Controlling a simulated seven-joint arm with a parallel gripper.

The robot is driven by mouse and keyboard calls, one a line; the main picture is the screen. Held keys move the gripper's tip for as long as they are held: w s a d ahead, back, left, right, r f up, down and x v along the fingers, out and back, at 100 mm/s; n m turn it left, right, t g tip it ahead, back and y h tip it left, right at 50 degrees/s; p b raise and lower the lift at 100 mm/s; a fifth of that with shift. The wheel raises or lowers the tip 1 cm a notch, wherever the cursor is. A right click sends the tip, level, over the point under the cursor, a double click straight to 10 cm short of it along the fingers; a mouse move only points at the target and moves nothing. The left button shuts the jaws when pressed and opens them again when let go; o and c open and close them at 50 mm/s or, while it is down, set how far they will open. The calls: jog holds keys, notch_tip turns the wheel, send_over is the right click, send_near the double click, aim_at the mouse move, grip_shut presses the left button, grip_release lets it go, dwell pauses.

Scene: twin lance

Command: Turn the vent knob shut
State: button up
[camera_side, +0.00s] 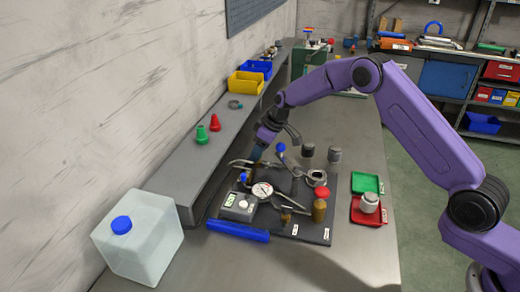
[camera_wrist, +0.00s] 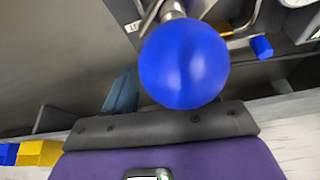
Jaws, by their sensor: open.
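A dark board (camera_side: 318,232) on the bench carries pipes, a dial gauge (camera_side: 262,190) and several knobs. A blue ball knob (camera_side: 280,147) stands on a stem at its back; a blue ball (camera_wrist: 184,64) fills the middle of the wrist view. A smaller blue knob (camera_side: 243,177) sits at the left, and a red knob (camera_side: 323,192) tops a brass-coloured body at the right. I cannot tell which is the vent knob. My gripper (camera_side: 264,153) is open beside the tall blue knob, its fingers partly hidden; contact is unclear.
A grey ledge (camera_side: 190,160) with red and green cones runs along the wall at left. A blue cylinder (camera_side: 238,231) lies at the board's front left. A blue-capped jug (camera_side: 140,240) is front left. Green (camera_side: 366,183) and red (camera_side: 359,212) trays stand at right.

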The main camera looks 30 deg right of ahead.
jog(key=c, duration=1)
jog(key=shift+m+h, duration=0.5)
jog(key=shift+m, duration=1)
jog(key=shift+c, duration=0.2)
jog(key=shift+t, duration=0.3)
jog(key=o, duration=1)
jog(key=shift+o, duration=0.2)
jog(key=v, duration=1.7)
jog(key=shift+s+r, duration=0.15)
jog(key=shift+s, duration=0.05)
